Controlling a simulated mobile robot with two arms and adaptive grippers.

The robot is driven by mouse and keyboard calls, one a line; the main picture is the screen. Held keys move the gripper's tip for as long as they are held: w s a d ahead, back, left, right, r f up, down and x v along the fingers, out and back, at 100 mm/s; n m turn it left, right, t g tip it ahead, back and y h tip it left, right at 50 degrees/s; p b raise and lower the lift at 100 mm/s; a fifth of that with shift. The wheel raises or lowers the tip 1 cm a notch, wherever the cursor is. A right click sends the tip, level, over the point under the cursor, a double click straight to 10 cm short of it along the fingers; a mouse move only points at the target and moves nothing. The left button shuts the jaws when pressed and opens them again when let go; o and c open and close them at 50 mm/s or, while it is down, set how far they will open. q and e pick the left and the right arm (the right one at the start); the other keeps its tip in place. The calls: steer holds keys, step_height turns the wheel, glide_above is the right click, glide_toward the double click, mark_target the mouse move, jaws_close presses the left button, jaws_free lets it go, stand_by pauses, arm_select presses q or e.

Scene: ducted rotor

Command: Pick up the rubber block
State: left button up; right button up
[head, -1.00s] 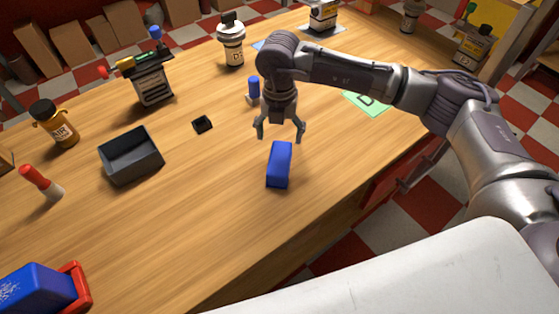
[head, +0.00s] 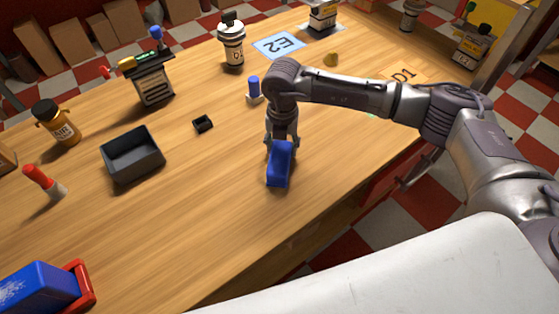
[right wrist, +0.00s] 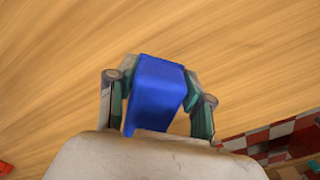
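The rubber block (head: 279,166), a blue oblong, lies on the wooden table near its front edge in the head view. My right gripper (head: 281,142) is down at the block's far end, with one finger on each side. In the right wrist view the block (right wrist: 157,95) fills the space between the two fingers of the right gripper (right wrist: 160,75), and the fingertips appear to press on its sides. The block looks to be still resting on the table. My left gripper is in neither view.
A dark open bin (head: 132,160), a small black holder (head: 203,124) and a blue-topped peg (head: 254,90) stand left of the arm. A red tray (head: 82,287) with a large blue piece is at bottom left. The table between it and the block is clear.

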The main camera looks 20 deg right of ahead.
steer(key=c, duration=0.3)
steer(key=shift+r, duration=0.55)
steer(key=shift+c, duration=0.2)
steer(key=r, duration=0.2)
steer(key=r+b, duration=0.1)
steer(key=shift+s+d+r, duration=0.25)
steer(key=shift+s+d, duration=0.1)
steer(key=shift+d, duration=0.05)
steer(key=s+d+r+b, duration=0.1)
steer(key=s+d+r, duration=0.6)
steer(key=s, duration=0.1)
steer(key=s+a+m+p, duration=0.1)
steer(key=s+a+m, duration=0.1)
steer(key=m, duration=1.3)
steer(key=s+a+m+p, duration=0.2)
steer(key=s+m, duration=0.1)
steer(key=m, duration=1.3)
steer(key=shift+s, duration=0.35)
